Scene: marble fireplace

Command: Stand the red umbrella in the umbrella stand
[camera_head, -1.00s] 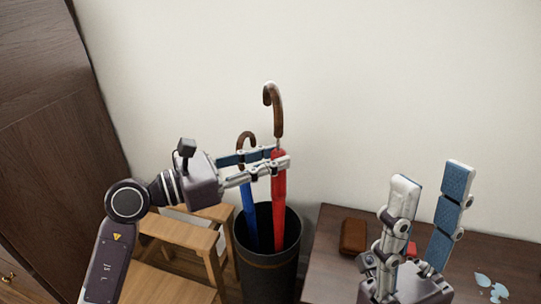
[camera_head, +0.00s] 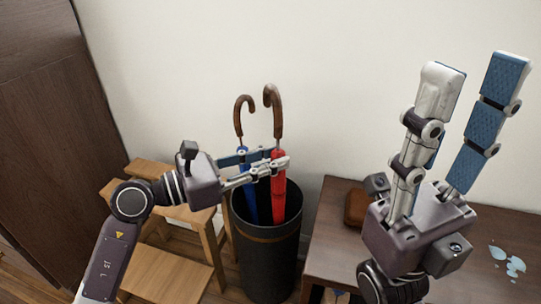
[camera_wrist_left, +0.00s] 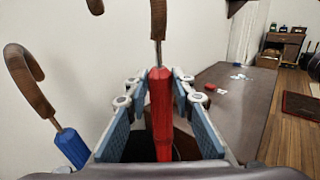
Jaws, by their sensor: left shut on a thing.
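The red umbrella (camera_head: 279,190) with a brown hooked handle stands upright, its lower part inside the dark umbrella stand (camera_head: 267,247). Its tip is hidden by the stand's wall. My left gripper (camera_head: 279,164) is shut on the red umbrella below its handle, above the stand's rim. In the left wrist view the red umbrella (camera_wrist_left: 160,112) stands between my fingers. A blue umbrella (camera_head: 250,200) also stands in the stand, left of the red one; it shows at the left in the wrist view (camera_wrist_left: 72,147). My right gripper (camera_head: 464,78) is open and empty, raised over the table.
A wooden step stool (camera_head: 160,270) stands left of the stand. A dark table (camera_head: 332,235) is at the right, with a brown case (camera_head: 355,207) and pale blue pieces (camera_head: 508,261) on it. A dark wooden cabinet (camera_head: 50,130) is at the left. A bare wall is behind.

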